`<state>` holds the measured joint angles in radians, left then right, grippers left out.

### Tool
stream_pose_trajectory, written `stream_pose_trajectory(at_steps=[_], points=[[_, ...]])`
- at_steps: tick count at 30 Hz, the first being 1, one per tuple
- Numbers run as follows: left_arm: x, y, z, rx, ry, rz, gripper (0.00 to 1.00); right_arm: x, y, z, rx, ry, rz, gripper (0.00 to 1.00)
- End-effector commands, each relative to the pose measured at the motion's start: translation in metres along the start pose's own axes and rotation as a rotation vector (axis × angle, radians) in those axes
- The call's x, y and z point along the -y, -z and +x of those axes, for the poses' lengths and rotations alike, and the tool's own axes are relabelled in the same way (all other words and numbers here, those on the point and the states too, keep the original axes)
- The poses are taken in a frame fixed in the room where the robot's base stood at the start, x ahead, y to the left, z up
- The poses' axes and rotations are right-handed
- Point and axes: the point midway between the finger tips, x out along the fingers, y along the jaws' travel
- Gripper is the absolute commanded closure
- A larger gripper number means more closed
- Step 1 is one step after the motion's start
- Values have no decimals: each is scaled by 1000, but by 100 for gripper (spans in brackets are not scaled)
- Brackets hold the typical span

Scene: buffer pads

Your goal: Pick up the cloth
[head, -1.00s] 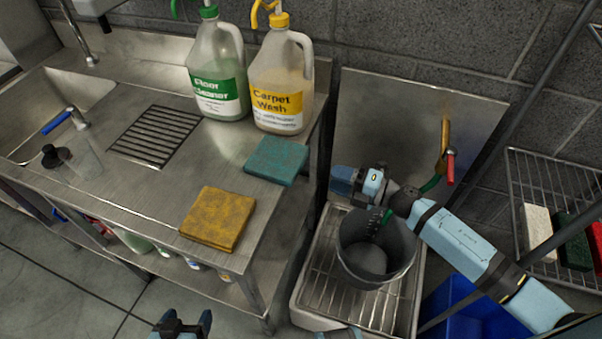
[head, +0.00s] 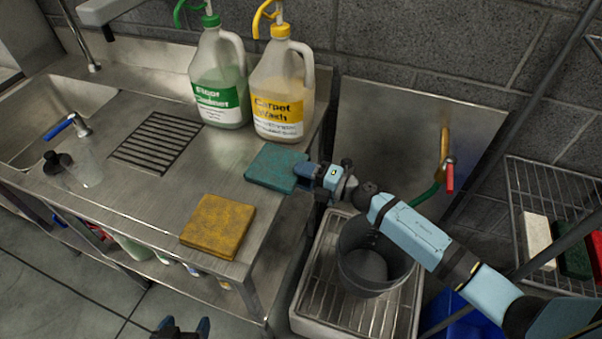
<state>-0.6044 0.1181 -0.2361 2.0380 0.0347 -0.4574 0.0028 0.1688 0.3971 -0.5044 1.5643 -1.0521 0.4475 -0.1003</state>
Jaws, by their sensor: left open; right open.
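A teal cloth (head: 270,166) lies flat on the steel counter near its right edge. A yellow cloth (head: 218,227) lies flat nearer the counter's front corner. My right gripper (head: 302,175) is open at the right edge of the teal cloth, with its fingers reaching to that edge. Whether the fingers straddle the cloth I cannot tell. My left gripper (head: 182,327) is open and empty at the bottom of the picture, low in front of the counter and apart from both cloths.
Two jugs, floor cleaner (head: 219,80) and carpet wash (head: 281,90), stand behind the teal cloth. A grey bucket (head: 352,262) sits in the floor basin under my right arm. The counter's middle (head: 150,190) is free.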

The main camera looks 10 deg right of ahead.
Motion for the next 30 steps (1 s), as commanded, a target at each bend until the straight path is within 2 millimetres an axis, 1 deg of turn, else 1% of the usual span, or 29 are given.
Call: stream_pose_trajectory(at_steps=[4, 15, 17, 20, 22, 24, 30], points=[[-1, -1, 0, 1, 0, -3, 25, 0, 0, 0, 0, 0, 0, 59], [3, -3, -1, 6, 3, 4, 25, 0, 0, 0, 0, 0, 0, 100], [4, -2, -2, 7, 3, 8, 25, -2, 0, 0, 0, 0, 0, 100], [4, 5, -8, 10, 4, 12, 25, -13, 0, 0, 0, 0, -1, 100], [4, 13, -14, 11, 4, 13, 25, -23, 0, 0, 0, 0, -1, 100], [3, 19, -17, 9, 4, 13, 25, -29, 0, 0, 0, 1, -1, 100], [2, 18, -15, 5, 3, 8, 25, -25, 0, 0, 0, 0, 0, 100]])
